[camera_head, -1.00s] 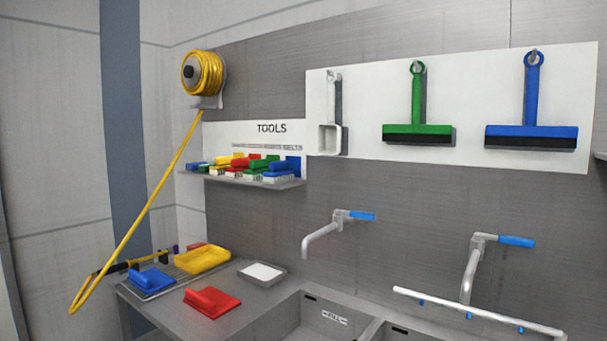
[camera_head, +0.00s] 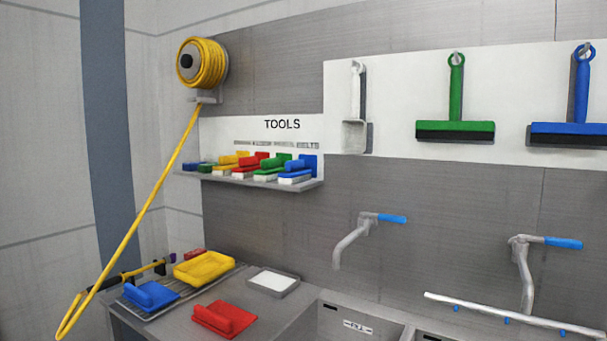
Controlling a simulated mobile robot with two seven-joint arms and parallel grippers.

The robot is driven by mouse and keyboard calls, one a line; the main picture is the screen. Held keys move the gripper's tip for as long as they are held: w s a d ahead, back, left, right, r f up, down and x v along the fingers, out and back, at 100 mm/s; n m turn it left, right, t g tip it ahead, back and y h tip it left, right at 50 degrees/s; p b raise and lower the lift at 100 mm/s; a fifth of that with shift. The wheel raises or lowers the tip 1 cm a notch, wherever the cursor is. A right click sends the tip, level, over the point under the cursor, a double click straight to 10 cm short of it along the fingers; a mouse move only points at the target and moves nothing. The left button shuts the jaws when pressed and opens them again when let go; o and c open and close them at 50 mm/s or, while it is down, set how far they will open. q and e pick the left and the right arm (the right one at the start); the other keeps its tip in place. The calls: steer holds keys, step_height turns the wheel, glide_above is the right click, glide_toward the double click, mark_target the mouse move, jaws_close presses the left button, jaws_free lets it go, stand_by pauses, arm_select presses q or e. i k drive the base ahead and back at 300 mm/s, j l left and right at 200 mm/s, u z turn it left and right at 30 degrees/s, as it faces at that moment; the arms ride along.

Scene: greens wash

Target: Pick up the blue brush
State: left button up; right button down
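A blue brush (camera_head: 299,169) with a pale bristle block sits at the right end of the wall shelf (camera_head: 250,183), under the word TOOLS. Green, red and yellow brushes stand beside it to the left, and a small dark blue item lies at the shelf's left end. Another blue tool with a raised grip (camera_head: 151,296) lies on the rack at the left of the counter; I cannot tell whether it is a brush. Neither of my grippers is in view.
A red tool (camera_head: 224,318), a yellow tray (camera_head: 204,268) and a white-filled tray (camera_head: 273,282) are on the counter. A yellow hose (camera_head: 140,210) hangs from its reel at left. Taps (camera_head: 352,240) project from the wall over the sinks. Space before the shelf looks clear.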

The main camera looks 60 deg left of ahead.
mark_target(295, 173)
steer(key=k+j+z, duration=0.15)
steer(key=j, duration=0.25)
steer(key=k+j+z, duration=0.15)
steer(key=j, duration=0.25)
steer(key=k+j, duration=0.25)
steer(key=j, duration=0.15)
steer(key=k+j, duration=0.2)
steer(key=j, duration=0.25)
steer(key=k+j+z, duration=0.1)
steer(key=k+j, duration=0.15)
steer(key=j, duration=0.15)
steer(key=k+j, duration=0.25)
steer(key=j, duration=0.15)
